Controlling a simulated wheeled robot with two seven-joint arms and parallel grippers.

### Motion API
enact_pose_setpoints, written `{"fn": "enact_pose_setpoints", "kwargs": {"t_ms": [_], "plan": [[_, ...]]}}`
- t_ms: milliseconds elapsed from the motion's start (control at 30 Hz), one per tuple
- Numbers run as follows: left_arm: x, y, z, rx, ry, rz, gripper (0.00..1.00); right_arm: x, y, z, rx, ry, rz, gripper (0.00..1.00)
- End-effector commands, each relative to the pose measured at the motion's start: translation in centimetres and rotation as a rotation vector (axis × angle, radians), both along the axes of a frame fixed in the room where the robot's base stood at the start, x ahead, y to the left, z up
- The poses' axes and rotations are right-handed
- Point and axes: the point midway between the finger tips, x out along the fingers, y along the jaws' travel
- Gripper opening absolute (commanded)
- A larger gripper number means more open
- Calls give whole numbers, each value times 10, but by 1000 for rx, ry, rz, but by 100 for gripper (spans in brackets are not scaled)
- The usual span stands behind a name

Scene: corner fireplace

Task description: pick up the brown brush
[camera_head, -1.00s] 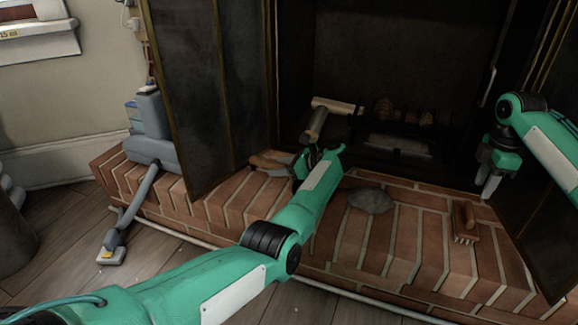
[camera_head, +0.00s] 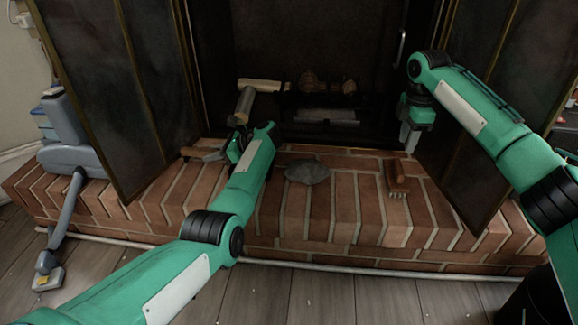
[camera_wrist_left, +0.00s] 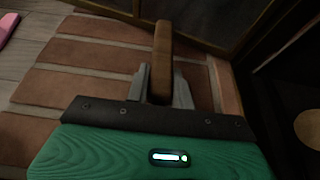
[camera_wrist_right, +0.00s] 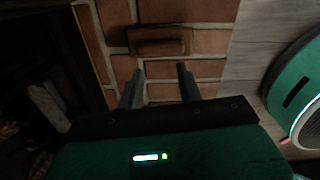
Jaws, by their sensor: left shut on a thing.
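The brown brush (camera_head: 395,176) lies on the brick hearth at the right, its pale bristles towards the front edge. The right wrist view shows its brown body (camera_wrist_right: 160,41) beyond the fingertips. My right gripper (camera_head: 409,138) points down above and behind the brush, apart from it; its fingers (camera_wrist_right: 158,82) are parted and empty. My left gripper (camera_head: 237,148) is at the back left of the hearth. It is shut on a wooden handle (camera_wrist_left: 162,60), seen between its fingers in the left wrist view.
A grey stone-like lump (camera_head: 307,171) lies between the left gripper and the brush. A wooden-headed mallet-like thing (camera_head: 258,85) stands behind the left gripper. Dark fireplace doors flank the hearth (camera_head: 338,215). A grey vacuum-like device (camera_head: 75,150) stands at the left.

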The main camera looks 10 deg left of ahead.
Motion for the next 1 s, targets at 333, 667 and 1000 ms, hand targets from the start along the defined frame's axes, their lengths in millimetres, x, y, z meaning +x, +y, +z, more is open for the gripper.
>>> {"fn": "enact_pose_setpoints", "kwargs": {"t_ms": [333, 667, 1000], "plan": [[0, 0, 0, 0, 0, 0, 0, 0, 0, 0, 0, 0, 0, 52], [0, 0, 0, 0, 0, 0, 0, -4, 5, -6, 2, -15, -89, 73], [0, 0, 0, 0, 0, 0, 0, -16, 20, -17, 42, -104, -543, 73]]}}
